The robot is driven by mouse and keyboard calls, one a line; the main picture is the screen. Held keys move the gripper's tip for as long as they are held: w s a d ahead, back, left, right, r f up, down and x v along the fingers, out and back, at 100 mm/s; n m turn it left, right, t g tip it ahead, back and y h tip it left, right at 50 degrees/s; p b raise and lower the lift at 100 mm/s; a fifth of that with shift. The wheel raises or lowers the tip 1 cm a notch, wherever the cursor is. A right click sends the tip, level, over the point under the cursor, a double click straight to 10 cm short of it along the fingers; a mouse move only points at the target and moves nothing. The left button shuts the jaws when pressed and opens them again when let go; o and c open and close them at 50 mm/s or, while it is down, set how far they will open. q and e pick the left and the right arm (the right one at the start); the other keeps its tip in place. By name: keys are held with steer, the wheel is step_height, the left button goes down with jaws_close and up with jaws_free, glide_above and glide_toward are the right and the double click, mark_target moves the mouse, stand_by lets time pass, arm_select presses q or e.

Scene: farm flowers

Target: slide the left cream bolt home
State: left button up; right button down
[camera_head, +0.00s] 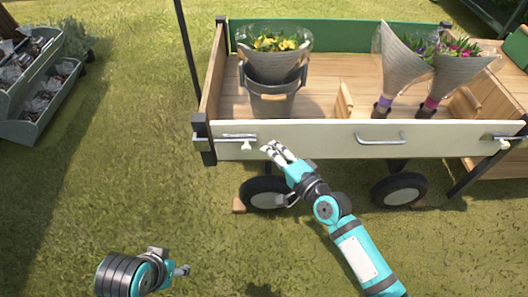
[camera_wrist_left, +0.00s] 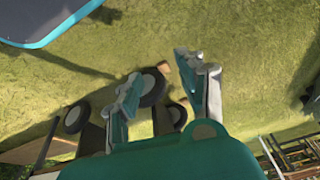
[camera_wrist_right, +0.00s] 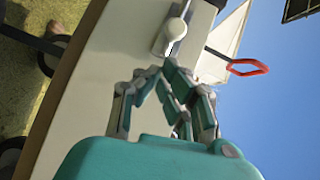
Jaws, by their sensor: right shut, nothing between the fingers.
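The left cream bolt (camera_head: 247,146) sits at the left end of the cart's cream front board, its knob hanging below a metal rod. It also shows in the right wrist view (camera_wrist_right: 174,30), just beyond my fingertips. My right gripper (camera_head: 270,149) is shut and empty, just right of the bolt knob in the head view, with a small gap visible in the right wrist view (camera_wrist_right: 160,68). My left gripper (camera_head: 184,270) is low at the front left, away from the cart; the left wrist view (camera_wrist_left: 160,75) shows its fingers spread with nothing between them.
The cart's front board (camera_head: 320,138) has a metal handle (camera_head: 380,138) mid-way and another bolt (camera_head: 502,143) at its right end. A flower bucket (camera_head: 272,100) and wrapped bouquets (camera_head: 400,65) stand on the cart. Crates (camera_head: 35,125) are at the left; grass between is clear.

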mark_target(247, 150)
steer(key=shift+w+a+f, duration=0.1)
steer(key=shift+a, duration=0.5)
steer(key=shift+w+a+f, duration=0.1)
steer(key=shift+a, duration=0.45)
steer(key=shift+a, duration=0.15)
steer(key=a, duration=0.1)
steer(key=a+p, duration=0.1)
steer(key=a, duration=0.1)
steer(key=shift+a+r, duration=0.2)
steer(key=shift+a, duration=0.05)
steer(key=shift+a+f, duration=0.1)
steer(key=shift+f, duration=0.05)
arm_select(q)
steer(key=shift+w+f, duration=0.2)
steer(key=shift+f, duration=0.05)
arm_select(e)
steer(key=shift+s, duration=0.1)
arm_select(q)
steer(key=shift+d+r, duration=0.1)
steer(key=shift+r, duration=0.05)
